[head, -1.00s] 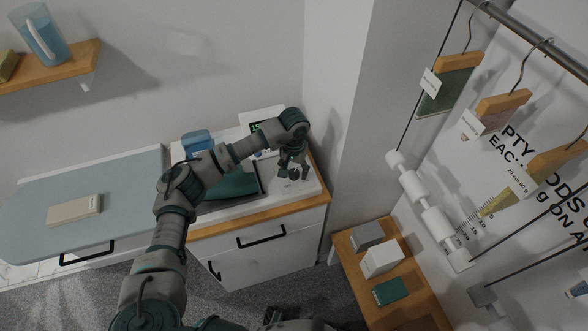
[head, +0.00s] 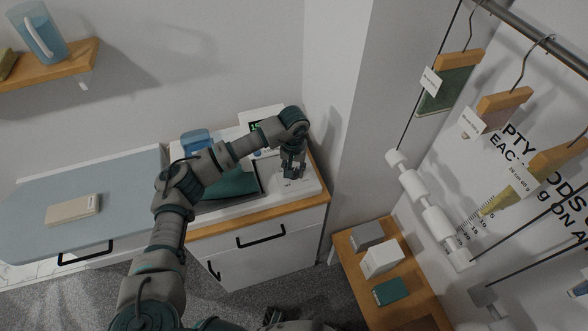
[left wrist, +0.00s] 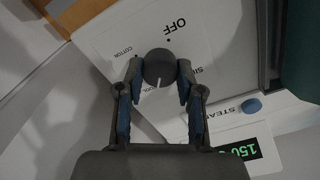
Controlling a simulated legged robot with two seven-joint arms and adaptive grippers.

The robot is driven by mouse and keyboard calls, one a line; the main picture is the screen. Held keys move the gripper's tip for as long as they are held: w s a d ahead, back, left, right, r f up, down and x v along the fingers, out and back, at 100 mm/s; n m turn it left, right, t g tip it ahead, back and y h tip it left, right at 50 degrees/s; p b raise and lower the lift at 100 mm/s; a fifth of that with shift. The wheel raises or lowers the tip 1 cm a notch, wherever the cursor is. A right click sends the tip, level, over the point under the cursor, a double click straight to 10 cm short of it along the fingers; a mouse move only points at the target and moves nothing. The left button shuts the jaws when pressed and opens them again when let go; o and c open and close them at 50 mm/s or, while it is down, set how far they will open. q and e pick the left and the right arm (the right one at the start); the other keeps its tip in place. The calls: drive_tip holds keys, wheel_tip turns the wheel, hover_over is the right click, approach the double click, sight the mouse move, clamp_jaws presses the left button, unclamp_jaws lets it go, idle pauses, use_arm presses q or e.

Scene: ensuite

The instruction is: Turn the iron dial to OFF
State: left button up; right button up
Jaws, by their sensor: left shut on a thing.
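The iron dial (left wrist: 159,68) is a dark round knob on a white panel (head: 297,186), seen from close above in the left wrist view. OFF is printed at the top of the panel, COTTON at the left, a partly hidden word starting with SI at the right, and a partly hidden label below the knob. The dial's white pointer line points down, toward that lower label and away from OFF. My left gripper (left wrist: 159,76) is shut on the dial, one fingertip at each side. In the head view the left gripper (head: 291,174) covers the dial.
A white unit with a green 150 display (left wrist: 238,152) and a blue STEAM button (left wrist: 251,106) stands beside the panel. A wall (head: 349,110) rises close on the right.

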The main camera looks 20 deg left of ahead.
use_arm(q)
drive_tip(key=shift+f+n, duration=0.1)
drive_tip(key=shift+n, duration=0.3)
drive_tip(key=n, duration=0.2)
drive_tip(key=shift+n+b, duration=0.4)
drive_tip(key=n, duration=0.4)
drive_tip(key=shift+n, duration=0.3)
drive_tip(key=n, duration=0.4)
drive_tip(key=shift+a, duration=0.1)
drive_tip(key=n, duration=0.3)
drive_tip(key=shift+n, duration=1)
drive_tip(key=n, duration=0.4)
drive_tip(key=shift+r+n+p, duration=0.2)
drive_tip(key=shift+n+p, duration=0.1)
drive_tip(key=shift+p, duration=0.05)
drive_tip(key=n+p, duration=0.1)
drive_tip(key=n, duration=0.3)
drive_tip(key=shift+n, duration=0.7)
drive_tip(key=n+p, duration=0.1)
drive_tip(key=n, duration=0.2)
drive_tip(key=shift+n+p, duration=0.35)
drive_tip(key=shift+n, duration=1.55)
use_arm(e)
drive_tip(key=s+f, duration=0.2)
drive_tip(key=s, duration=0.4)
drive_tip(key=shift+s+d, duration=0.15)
drive_tip(key=shift+d, duration=0.25)
drive_tip(key=shift+s, duration=0.1)
